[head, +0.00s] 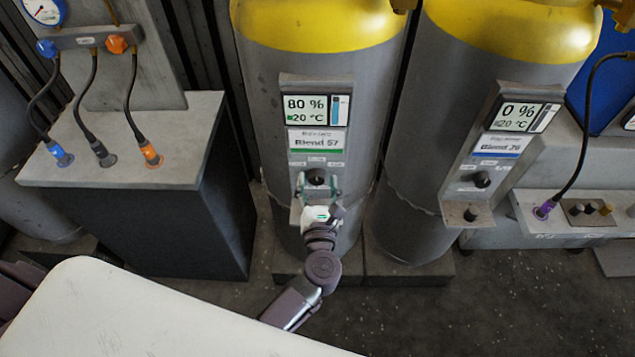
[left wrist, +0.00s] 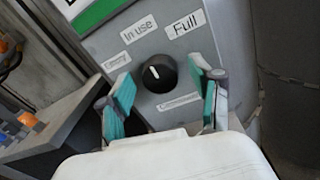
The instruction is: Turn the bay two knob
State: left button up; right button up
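A black round knob (head: 316,177) sits on the grey panel of the left yellow-topped cylinder, under a display reading 80 % and 20 °C and a label that seems to read Blend 57. In the left wrist view the knob (left wrist: 159,73) has a white pointer line facing up and slightly left, roughly toward the "In use" label (left wrist: 139,29). My left gripper (head: 317,188) is in front of this panel. Its teal-padded fingers (left wrist: 163,88) are open, one on each side of the knob, with visible gaps. My right gripper is not in view.
A second cylinder (head: 412,170) to the right has its own panel with a 0 % display (head: 516,117) and a black knob (head: 481,179). A grey-topped cabinet (head: 150,170) with hoses stands left. A white surface (head: 130,310) fills the lower left.

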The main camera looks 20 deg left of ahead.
pick_arm(q)
jog(key=c, duration=1.1)
jog(key=shift+o, duration=0.2)
jog(key=m+p, duration=0.1)
jog(key=m, duration=0.5)
jog(key=shift+d+p, duration=0.1)
jog(key=shift+p, duration=0.2)
jog(key=m+p, duration=0.1)
jog(key=m, duration=0.5)
jog(key=shift+f+t+p, duration=0.2)
jog(key=shift+t+p, duration=0.1)
jog(key=shift+p, duration=0.1)
jog(key=o, duration=1.1)
jog(key=shift+o, duration=0.2)
